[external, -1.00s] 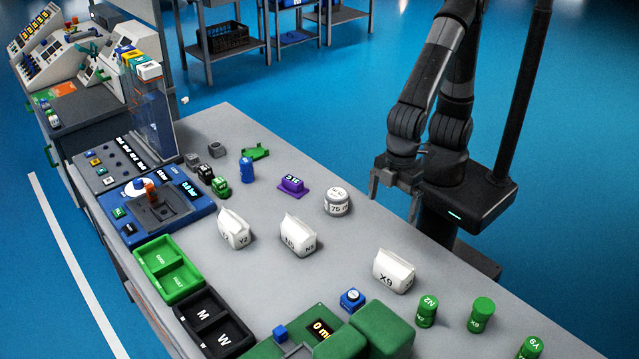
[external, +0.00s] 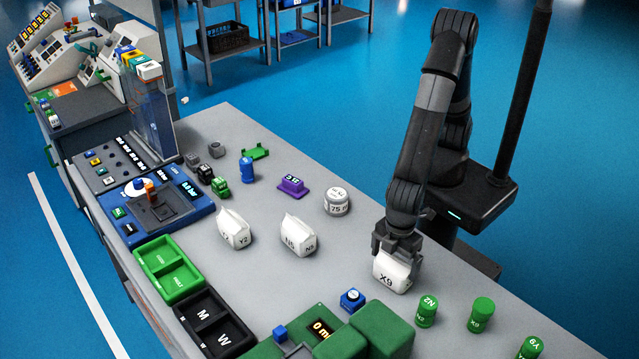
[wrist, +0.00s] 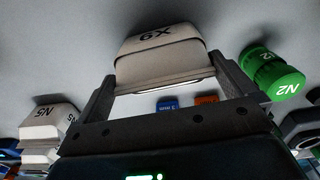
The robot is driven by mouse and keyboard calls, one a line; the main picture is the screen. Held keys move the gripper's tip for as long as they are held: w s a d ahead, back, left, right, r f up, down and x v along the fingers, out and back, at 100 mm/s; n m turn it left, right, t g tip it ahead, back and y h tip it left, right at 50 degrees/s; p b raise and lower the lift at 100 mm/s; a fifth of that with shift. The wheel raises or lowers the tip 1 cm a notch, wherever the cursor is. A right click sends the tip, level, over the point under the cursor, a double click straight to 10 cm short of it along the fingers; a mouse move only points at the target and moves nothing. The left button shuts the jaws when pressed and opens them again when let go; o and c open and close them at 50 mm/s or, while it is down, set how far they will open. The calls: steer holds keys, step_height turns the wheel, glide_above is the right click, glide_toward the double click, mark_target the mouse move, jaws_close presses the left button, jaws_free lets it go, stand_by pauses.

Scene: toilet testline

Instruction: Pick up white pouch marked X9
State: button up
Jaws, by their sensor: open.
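The white pouch marked X9 (external: 391,275) stands upright on the grey table near its right edge. My gripper (external: 398,245) is over the top of this pouch, pointing down, with its fingers at the pouch's upper part. In the wrist view the X9 pouch (wrist: 160,52) lies between the two finger tips of my open gripper (wrist: 165,80), its label upside down. The fingers look apart from the pouch's sides, though contact is hard to tell. The upper part of the pouch is partly hidden by my gripper in the external view.
A green N2 cylinder (external: 427,311) stands close right of the X9 pouch; it also shows in the wrist view (wrist: 270,75). The N5 pouch (external: 298,236) and white jar (external: 337,201) stand to the left.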

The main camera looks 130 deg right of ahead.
mark_target(395, 265)
step_height(395, 265, down, 5)
steer(key=shift+s+a+r, duration=0.1)
steer(key=shift+r, duration=0.1)
steer(key=c, duration=0.7)
